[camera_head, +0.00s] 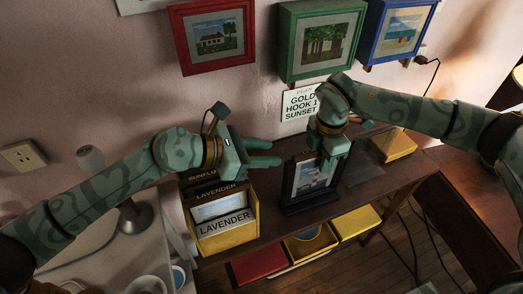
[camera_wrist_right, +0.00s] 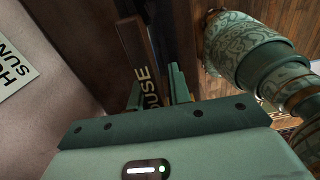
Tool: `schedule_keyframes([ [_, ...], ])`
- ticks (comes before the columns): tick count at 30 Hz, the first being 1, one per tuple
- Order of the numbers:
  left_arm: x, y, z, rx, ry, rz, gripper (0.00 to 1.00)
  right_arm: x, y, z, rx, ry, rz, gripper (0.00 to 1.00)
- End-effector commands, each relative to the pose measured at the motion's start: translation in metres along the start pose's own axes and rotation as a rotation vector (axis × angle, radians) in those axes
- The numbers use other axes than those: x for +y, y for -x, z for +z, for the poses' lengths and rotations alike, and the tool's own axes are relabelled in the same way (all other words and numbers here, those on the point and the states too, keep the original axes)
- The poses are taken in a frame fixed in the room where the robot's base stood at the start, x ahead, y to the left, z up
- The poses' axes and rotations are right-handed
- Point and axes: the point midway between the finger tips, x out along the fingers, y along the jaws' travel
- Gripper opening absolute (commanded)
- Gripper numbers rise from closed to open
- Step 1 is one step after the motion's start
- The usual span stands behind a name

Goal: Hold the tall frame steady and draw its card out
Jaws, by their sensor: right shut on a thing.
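The tall frame (camera_head: 311,183) stands upright on the wooden shelf. It is dark, with a blue, white and red picture card (camera_head: 313,176) inside. My right gripper (camera_head: 329,158) comes down from above and is shut on the frame's upper part, hiding some of it. In the right wrist view the fingers (camera_wrist_right: 158,92) are on either side of a dark brown strip (camera_wrist_right: 142,60) with letters reading "OUSE". I cannot tell whether the strip belongs to the frame or the card. My left gripper (camera_head: 270,153) is open and empty, to the left of the frame, with its fingers pointing right.
A yellow box (camera_head: 228,240) with lavender-labelled cards stands left of the frame. Red, green and blue frames (camera_head: 213,38) hang on the wall, near a white sign (camera_head: 299,103). A yellow block (camera_head: 393,145) lies at the shelf's right. Coloured trays (camera_head: 258,266) sit below.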

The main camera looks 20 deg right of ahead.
Motion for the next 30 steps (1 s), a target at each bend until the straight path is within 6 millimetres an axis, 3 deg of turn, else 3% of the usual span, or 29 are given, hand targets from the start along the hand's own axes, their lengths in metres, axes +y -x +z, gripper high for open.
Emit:
schedule_keyframes([
  [11,0.000,0.007,0.000,0.000,0.000,-0.001,0.36,0.000,0.001,0.000,0.000,0.000,0.001,0.00],
  [12,0.000,0.007,0.000,0.000,0.000,-0.001,0.36,0.000,0.001,0.000,0.000,0.000,0.001,0.31],
  [14,0.000,0.007,0.000,0.000,0.000,-0.001,0.36,0.000,0.001,0.000,0.000,0.000,0.001,0.45],
  [23,0.000,0.007,0.000,0.000,0.000,-0.001,0.36,0.000,0.002,0.000,0.000,0.000,0.001,0.45],
  [26,0.000,0.007,0.000,0.000,0.000,-0.001,0.36,0.001,0.012,0.000,0.000,0.000,0.003,0.45],
  [30,0.000,0.007,0.000,0.000,0.000,-0.001,0.36,0.001,0.041,0.000,0.000,0.000,0.005,0.45],
])
